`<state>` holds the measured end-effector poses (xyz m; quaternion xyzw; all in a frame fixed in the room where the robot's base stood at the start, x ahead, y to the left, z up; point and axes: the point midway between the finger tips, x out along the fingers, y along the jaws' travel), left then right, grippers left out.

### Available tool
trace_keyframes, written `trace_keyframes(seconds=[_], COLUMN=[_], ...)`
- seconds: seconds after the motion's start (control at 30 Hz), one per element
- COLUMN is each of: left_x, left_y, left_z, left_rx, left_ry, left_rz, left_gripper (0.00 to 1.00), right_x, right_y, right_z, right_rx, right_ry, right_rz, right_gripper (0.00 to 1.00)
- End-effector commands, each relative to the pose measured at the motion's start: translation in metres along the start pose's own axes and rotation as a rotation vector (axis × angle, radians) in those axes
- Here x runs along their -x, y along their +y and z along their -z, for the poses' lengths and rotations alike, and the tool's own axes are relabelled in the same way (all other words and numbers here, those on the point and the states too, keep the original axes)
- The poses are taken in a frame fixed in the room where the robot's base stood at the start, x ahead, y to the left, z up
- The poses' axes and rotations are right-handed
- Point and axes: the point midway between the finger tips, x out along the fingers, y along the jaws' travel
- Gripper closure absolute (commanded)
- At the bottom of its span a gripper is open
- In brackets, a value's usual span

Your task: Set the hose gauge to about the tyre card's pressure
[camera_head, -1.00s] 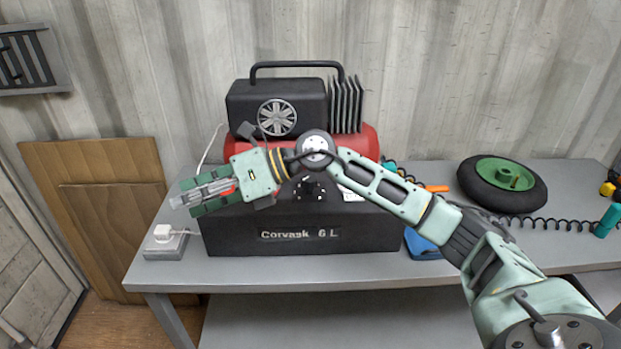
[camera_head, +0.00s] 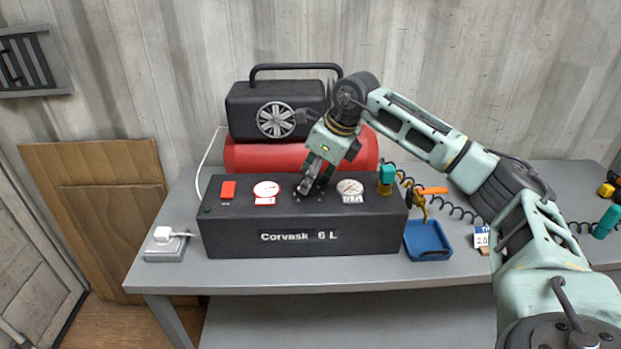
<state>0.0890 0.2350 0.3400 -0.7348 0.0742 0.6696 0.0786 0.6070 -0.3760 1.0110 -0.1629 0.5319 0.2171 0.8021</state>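The black compressor panel (camera_head: 240,240), lettered "Corvask 6 L", stands on the bench with a left gauge (camera_head: 266,189) and a right gauge (camera_head: 350,187). Their small labels are too small to read, so I cannot tell by name which is the hose gauge. My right gripper (camera_head: 312,183) points down at the dark knob area between the gauges and mostly hides the knob. I cannot tell whether its fingers touch or grip it. The tyre card (camera_head: 482,238), blue and white, is partly hidden by my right arm; "2.0" shows. My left gripper is out of view.
A red switch (camera_head: 228,190) and a small green light sit at the panel's left. A red tank (camera_head: 250,155) lies behind. A teal coupling (camera_head: 386,174) stands at the panel's right end, beside a blue tray (camera_head: 428,240).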

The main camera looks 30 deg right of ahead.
Motion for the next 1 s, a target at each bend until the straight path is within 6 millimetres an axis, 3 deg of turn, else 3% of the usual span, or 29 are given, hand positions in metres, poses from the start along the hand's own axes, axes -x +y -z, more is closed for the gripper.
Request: trace_keyframes(seconds=[0.13, 0.4, 0.83, 1.0], left_x=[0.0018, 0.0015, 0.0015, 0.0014], left_y=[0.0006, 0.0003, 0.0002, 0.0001], left_z=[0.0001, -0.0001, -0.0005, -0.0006], left_rx=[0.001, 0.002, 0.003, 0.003], left_ry=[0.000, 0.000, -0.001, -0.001], left_rz=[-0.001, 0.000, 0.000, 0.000], left_gripper=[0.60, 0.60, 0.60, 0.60], right_x=[-0.0102, -0.0120, -0.0126, -0.0132], right_y=[0.0005, 0.0006, 0.0023, 0.0034], right_z=[-0.0001, -0.0002, 0.0000, 0.0001], right_rx=[0.000, 0.000, 0.002, -0.003], right_ry=[0.000, -0.001, 0.001, 0.002], right_rz=[-0.001, -0.001, -0.005, -0.005], right_gripper=[0.60, 0.60, 0.97, 0.98])
